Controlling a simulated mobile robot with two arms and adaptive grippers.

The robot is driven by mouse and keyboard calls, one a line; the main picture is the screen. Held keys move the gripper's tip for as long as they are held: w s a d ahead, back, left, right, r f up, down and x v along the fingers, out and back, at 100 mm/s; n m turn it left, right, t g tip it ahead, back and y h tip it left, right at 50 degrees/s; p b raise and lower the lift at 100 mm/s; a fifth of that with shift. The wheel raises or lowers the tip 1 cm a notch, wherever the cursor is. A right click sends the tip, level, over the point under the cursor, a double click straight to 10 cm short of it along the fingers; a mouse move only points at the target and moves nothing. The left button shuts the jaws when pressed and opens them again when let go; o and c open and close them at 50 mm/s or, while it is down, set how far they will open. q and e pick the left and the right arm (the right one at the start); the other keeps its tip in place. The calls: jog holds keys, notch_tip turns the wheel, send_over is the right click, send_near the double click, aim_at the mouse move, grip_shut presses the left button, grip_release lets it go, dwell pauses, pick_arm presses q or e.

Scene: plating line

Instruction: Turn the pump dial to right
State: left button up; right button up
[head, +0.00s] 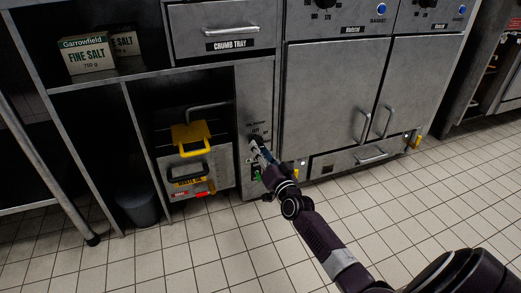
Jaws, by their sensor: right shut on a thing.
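The pump dial sits on the narrow grey panel (254,95), just under a small printed label. My right gripper (255,146) is at the dial and shut on it. The fingers and wrist cover most of the dial, so its pointer and setting cannot be read. A small green switch (257,175) shows on the panel below my gripper. My left gripper is not in view.
Left of the panel is an open bay with a yellow bracket (190,137) and a dark handle. Fryer doors (335,95) with bar handles are to the right. A grey bin (137,208) stands at lower left. The tiled floor is clear.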

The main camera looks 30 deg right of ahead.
dwell(0.4)
jog(key=o, duration=1.2)
jog(key=shift+c, duration=0.2)
jog(key=shift+s, duration=0.1)
jog(key=v, duration=1.1)
jog(key=shift+s, duration=0.4)
